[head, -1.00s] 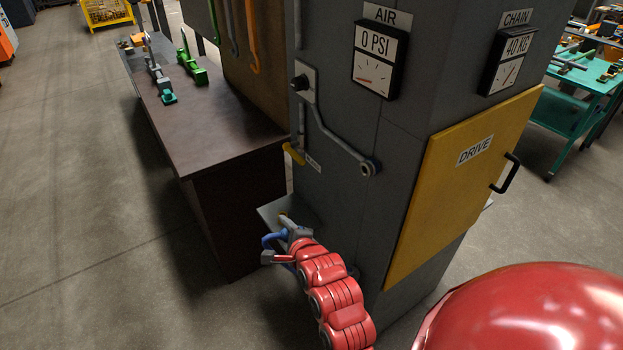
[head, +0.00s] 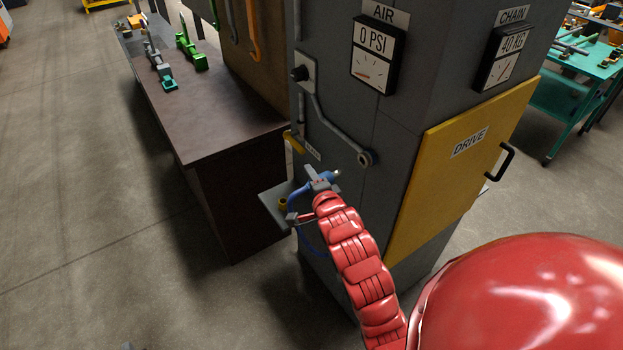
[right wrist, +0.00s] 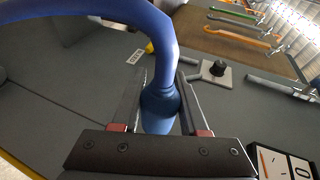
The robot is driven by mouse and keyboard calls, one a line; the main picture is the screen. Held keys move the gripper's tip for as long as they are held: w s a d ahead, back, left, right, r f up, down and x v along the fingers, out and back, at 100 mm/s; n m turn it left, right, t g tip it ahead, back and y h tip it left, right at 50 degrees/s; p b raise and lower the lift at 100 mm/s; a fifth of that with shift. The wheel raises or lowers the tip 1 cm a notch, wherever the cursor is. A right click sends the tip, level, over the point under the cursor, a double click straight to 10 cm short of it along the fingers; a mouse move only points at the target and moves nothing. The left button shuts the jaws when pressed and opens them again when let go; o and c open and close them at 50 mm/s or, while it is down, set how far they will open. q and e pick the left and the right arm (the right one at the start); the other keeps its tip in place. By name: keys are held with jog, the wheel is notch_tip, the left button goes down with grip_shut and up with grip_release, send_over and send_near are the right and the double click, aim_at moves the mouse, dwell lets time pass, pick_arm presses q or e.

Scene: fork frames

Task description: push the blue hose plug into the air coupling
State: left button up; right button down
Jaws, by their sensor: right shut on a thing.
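My right gripper (head: 322,183) is shut on the blue hose plug (head: 328,177). The plug's pale metal tip points right, toward the air coupling (head: 366,158), a round dark fitting at the lower end of the grey pipe on the cabinet. A short gap shows between tip and coupling in the head view. In the right wrist view the blue plug (right wrist: 160,106) sits between the two fingers, and the hose bends up and left from it; its tip is hidden there. The coupling cannot be made out clearly in that view. My left gripper is not in view.
A yellow lever (head: 293,142) and a black knob (head: 299,73) are on the cabinet. A dark workbench (head: 200,115) stands at the left.

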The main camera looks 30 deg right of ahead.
aim_at(322, 174)
jog(key=d+p, duration=0.2)
jog(key=d, duration=0.1)
jog(key=shift+w+d+r, duration=0.1)
jog(key=d, duration=0.2)
jog(key=shift+w+d+p, duration=0.15)
jog(key=shift+d+p, duration=0.15)
dwell(1.6)
jog(key=shift+w+d+b, duration=0.15)
jog(key=shift+d+b, duration=0.5)
jog(key=shift+d, duration=1.35)
jog(key=shift+c, duration=1.8)
grip_release()
